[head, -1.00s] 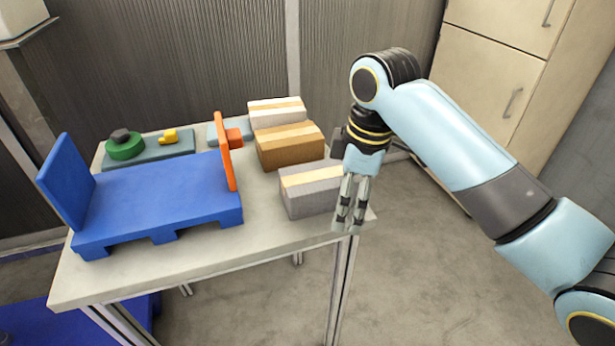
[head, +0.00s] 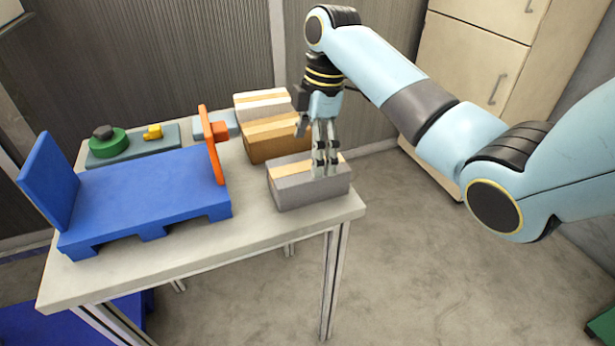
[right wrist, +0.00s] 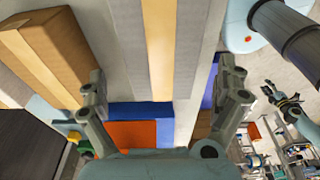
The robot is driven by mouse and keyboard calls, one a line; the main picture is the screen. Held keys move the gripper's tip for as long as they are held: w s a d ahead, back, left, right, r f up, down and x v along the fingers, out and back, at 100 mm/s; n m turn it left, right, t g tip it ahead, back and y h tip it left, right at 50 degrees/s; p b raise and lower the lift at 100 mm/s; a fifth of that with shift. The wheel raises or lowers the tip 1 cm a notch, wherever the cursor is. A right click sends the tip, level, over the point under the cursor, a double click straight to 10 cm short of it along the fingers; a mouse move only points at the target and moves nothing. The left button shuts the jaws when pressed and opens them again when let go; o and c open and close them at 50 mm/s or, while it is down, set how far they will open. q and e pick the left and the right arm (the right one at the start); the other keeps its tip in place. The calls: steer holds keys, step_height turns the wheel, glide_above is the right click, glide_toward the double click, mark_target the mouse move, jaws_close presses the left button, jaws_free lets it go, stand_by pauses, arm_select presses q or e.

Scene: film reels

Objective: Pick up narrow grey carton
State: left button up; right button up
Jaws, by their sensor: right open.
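The narrow grey carton (head: 298,193) with a tan tape band sits at the table's right front corner. My right gripper (head: 325,172) points down over the right part of its top in the head view. In the right wrist view the gripper (right wrist: 160,70) is open, with its fingers apart and the grey carton (right wrist: 197,40) with its tape showing between them. Nothing is held, and I cannot tell the exact gap to the carton.
A brown carton (head: 266,147) stands just behind the grey one, with a white carton (head: 262,113) behind it. A blue pallet-like stand (head: 145,195) with an orange upright (head: 210,150) fills the left of the table (head: 190,248). Bare tabletop lies between stand and carton.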

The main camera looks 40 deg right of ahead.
mark_target(308, 165)
steer(key=f, duration=0.4)
steer(key=shift+a+f, duration=0.15)
steer(key=shift+a, duration=0.25)
steer(key=c, duration=1.3)
